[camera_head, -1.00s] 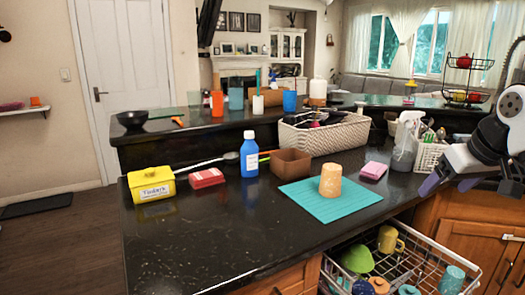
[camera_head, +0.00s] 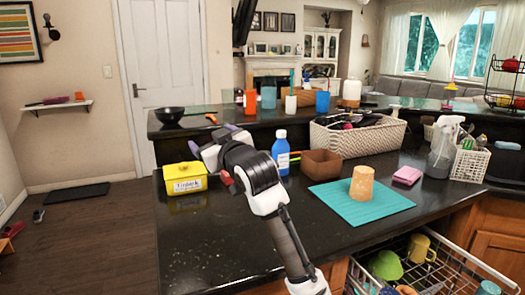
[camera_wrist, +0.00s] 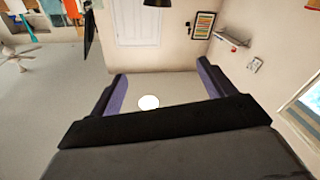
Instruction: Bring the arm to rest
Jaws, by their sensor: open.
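My gripper (camera_head: 207,141) is in the head view, raised over the dark counter between the yellow box and the blue bottle. Its purple-tipped fingers point to the back left. In the wrist view my gripper (camera_wrist: 160,82) shows its two fingers wide apart with nothing held between them. My white and black arm reaches up from the bottom of the head view and hides part of the counter.
A yellow box (camera_head: 186,178), a blue bottle (camera_head: 281,155) and a brown container (camera_head: 321,164) stand near the arm. An orange cup (camera_head: 362,183) sits upside down on a teal mat (camera_head: 339,207). A pulled-out dish rack (camera_head: 455,262) is at lower right. The front-left counter is clear.

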